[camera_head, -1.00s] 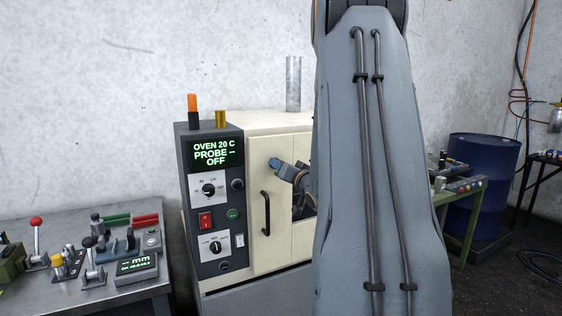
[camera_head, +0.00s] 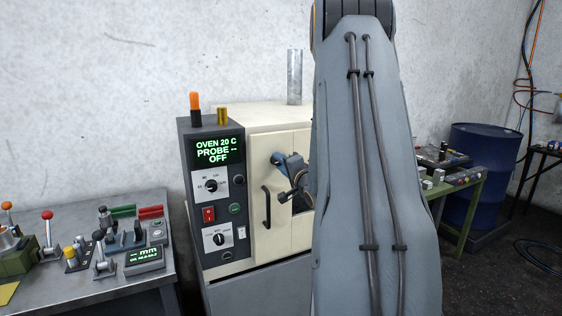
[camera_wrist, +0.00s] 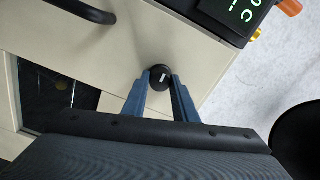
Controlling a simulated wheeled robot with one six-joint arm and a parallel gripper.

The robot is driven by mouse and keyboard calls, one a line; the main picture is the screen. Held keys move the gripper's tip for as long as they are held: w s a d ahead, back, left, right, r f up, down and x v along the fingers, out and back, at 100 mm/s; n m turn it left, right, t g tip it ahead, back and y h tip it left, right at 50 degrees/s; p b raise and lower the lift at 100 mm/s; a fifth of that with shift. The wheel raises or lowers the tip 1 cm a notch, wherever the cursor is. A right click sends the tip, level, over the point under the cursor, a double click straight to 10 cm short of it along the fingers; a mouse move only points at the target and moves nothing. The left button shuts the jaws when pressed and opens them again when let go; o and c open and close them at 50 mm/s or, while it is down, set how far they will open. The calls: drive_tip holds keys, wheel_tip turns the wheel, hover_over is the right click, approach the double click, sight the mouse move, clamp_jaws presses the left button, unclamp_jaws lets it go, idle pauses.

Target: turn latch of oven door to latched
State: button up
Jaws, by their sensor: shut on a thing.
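The oven (camera_head: 280,118) is a cream box with a dark control panel on its left. Its cream door (camera_head: 272,240) has a black bar handle (camera_head: 266,208), also seen in the wrist view (camera_wrist: 82,8), and looks shut. The latch is a small round black knob with a white mark (camera_wrist: 160,73) near the door's upper edge. My gripper (camera_wrist: 161,86) is shut on the latch, a blue finger on each side. In the head view my gripper (camera_head: 279,160) is at the door's upper left, and my arm hides the oven's right side. The latch is hidden there.
A metal cylinder (camera_head: 295,77) and an orange-and-black piece (camera_head: 195,107) stand on the oven top. A bench (camera_head: 75,285) with several levers and a gauge is at the left. A green table (camera_head: 462,198) and a blue drum (camera_head: 484,165) are at the right.

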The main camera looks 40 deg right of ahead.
drive_tip(key=shift+m, duration=0.3)
drive_tip(key=o, duration=1)
drive_tip(key=shift+d, duration=0.1)
drive_tip(key=shift+o, duration=0.2)
drive_tip(key=b+v, duration=0.2)
drive_tip(key=v, duration=0.6)
drive_tip(key=shift+w, duration=0.1)
